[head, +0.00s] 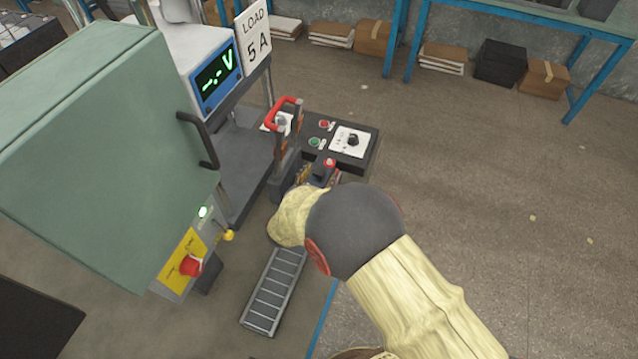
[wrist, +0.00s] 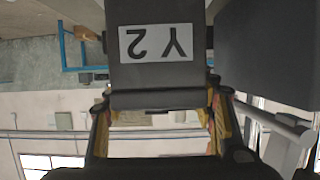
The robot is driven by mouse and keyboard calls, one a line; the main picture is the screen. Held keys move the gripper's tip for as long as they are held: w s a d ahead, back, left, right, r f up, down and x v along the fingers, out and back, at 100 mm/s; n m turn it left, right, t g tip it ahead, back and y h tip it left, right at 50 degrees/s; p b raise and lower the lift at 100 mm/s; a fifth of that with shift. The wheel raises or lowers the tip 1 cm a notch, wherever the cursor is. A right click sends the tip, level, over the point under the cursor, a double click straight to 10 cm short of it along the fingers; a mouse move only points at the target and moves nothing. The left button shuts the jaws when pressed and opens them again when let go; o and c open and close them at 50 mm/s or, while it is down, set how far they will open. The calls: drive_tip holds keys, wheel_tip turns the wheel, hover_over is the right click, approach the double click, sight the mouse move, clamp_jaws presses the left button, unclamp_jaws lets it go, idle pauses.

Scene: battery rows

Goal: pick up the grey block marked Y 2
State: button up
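The grey block marked Y 2 (wrist: 125,75) fills the upper middle of the wrist view, its white label upside down. My gripper (wrist: 160,95) has one finger on each side of the block's near end, very close to its sides. I cannot tell whether the fingers press on it or leave a small gap. In the head view my arm hides most of the gripper and I cannot make out the block's label. The block's footing is not clear.
A grey slotted rack (head: 270,300) lies below my wrist. A green cabinet (head: 90,150) and a meter (head: 214,78) stand left. A control box (head: 362,160) with knob and buttons is behind the gripper. Another dark grey body (wrist: 268,50) is close at right in the wrist view.

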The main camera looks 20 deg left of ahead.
drive_tip(key=c, duration=1.4)
clamp_jaws()
drive_tip(key=shift+w+a+r, duration=0.1)
drive_tip(key=shift+r, duration=0.1)
